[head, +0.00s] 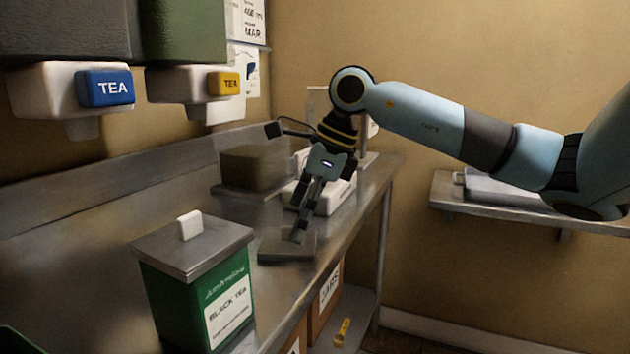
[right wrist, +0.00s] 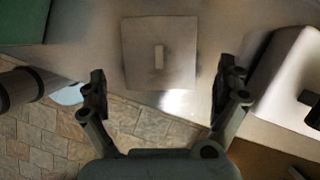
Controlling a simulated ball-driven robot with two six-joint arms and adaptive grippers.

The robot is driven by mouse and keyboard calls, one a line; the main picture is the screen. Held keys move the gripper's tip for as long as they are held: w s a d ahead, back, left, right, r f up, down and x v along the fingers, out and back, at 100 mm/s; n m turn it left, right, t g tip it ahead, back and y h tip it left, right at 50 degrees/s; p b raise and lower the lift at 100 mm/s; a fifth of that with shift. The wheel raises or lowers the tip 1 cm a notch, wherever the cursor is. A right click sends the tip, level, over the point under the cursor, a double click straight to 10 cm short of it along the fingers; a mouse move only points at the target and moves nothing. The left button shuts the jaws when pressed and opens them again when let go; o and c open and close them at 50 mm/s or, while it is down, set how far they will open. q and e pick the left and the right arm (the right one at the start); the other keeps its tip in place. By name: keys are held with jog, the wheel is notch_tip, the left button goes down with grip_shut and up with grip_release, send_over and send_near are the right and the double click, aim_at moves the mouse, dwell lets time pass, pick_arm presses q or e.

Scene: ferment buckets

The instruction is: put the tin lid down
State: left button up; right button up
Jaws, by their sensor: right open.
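The tin lid (head: 273,249), a flat square of grey metal, lies on the steel counter near its front edge, behind the green tea tin. In the right wrist view the lid (right wrist: 140,52) shows whole, with a pale upright handle (right wrist: 159,56) at its middle. My right gripper (head: 302,228) points down over the lid in the head view. In the right wrist view my right gripper (right wrist: 165,86) has its fingers spread wide, with nothing between them. The lid lies ahead of the fingertips, apart from them. My left gripper is not in view.
A green black-tea tin (head: 200,300) with its own grey lid (head: 190,250) stands at the front left. A white appliance (head: 335,195) and a dark box (head: 257,167) stand farther back on the counter. Two tea dispensers (head: 60,95) hang above.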

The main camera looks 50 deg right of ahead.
jog(key=p+v, duration=0.3)
jog(key=v, duration=0.6)
dwell(0.4)
jog(key=shift+f, duration=0.1)
